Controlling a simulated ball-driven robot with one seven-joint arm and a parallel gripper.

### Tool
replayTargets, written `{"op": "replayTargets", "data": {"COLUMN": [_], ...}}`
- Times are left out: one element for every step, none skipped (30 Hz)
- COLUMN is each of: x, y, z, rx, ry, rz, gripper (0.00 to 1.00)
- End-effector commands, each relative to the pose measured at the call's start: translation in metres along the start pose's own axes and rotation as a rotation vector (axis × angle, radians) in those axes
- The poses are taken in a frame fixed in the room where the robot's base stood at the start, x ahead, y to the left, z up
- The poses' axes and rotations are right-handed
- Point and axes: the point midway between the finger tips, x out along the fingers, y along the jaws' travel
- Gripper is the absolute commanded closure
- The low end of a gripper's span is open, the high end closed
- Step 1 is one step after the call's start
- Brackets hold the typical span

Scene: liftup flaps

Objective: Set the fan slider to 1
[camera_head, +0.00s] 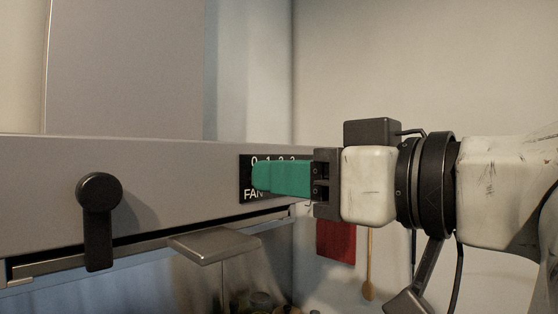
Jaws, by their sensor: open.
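The fan slider's black panel (245,172) is on the front of the grey hood at centre. Its scale reads 0, 1, 2 and 3 along the top, and part of the word FAN shows below. My gripper (258,178) comes in from the right, with its green fingers over the panel. The jaws are open, though the fingers overlap from this view and the gap between them is not visible. The fingers hide the slider knob, so its setting cannot be told. I cannot tell whether the fingers touch the knob or panel.
A black lever handle (98,220) hangs on the hood front (180,180) at left. A grey flat plate (215,245) juts out below the hood. A red cloth (336,241) and a wooden spoon (369,270) hang on the back wall. Jars stand below.

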Motion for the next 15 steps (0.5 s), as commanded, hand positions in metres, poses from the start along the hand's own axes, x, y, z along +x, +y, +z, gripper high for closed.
{"op": "replayTargets", "data": {"x": [0.006, 0.010, 0.013, 0.016, 0.018, 0.019, 0.020, 0.021, 0.022, 0.022, 0.022, 0.022, 0.022, 0.022, 0.022], "y": [0.000, 0.000, 0.000, 0.000, 0.000, 0.000, 0.000, 0.000, 0.000, 0.000, 0.000, 0.000, 0.000, 0.000, 0.000], "z": [-0.002, -0.002, -0.001, -0.001, -0.001, -0.001, 0.000, 0.000, 0.000, 0.000, 0.000, 0.000, 0.000, 0.000, 0.000], "rx": [0.001, 0.001, 0.002, 0.002, 0.001, 0.001, 0.000, 0.000, 0.000, -0.001, -0.001, -0.001, -0.001, -0.001, -0.001], "ry": [-0.001, -0.001, -0.002, -0.002, -0.001, 0.000, 0.000, 0.001, 0.000, 0.000, 0.001, 0.001, 0.001, 0.001, 0.001], "rz": [-0.001, -0.001, -0.001, -0.001, 0.000, 0.000, 0.000, 0.000, 0.000, 0.001, 0.001, 0.001, 0.001, 0.001, 0.001], "gripper": [0.60, 0.60, 0.60, 0.60, 0.60, 0.60, 0.60, 0.60, 0.60, 0.60, 0.60, 0.60, 0.60, 0.60, 0.60]}}
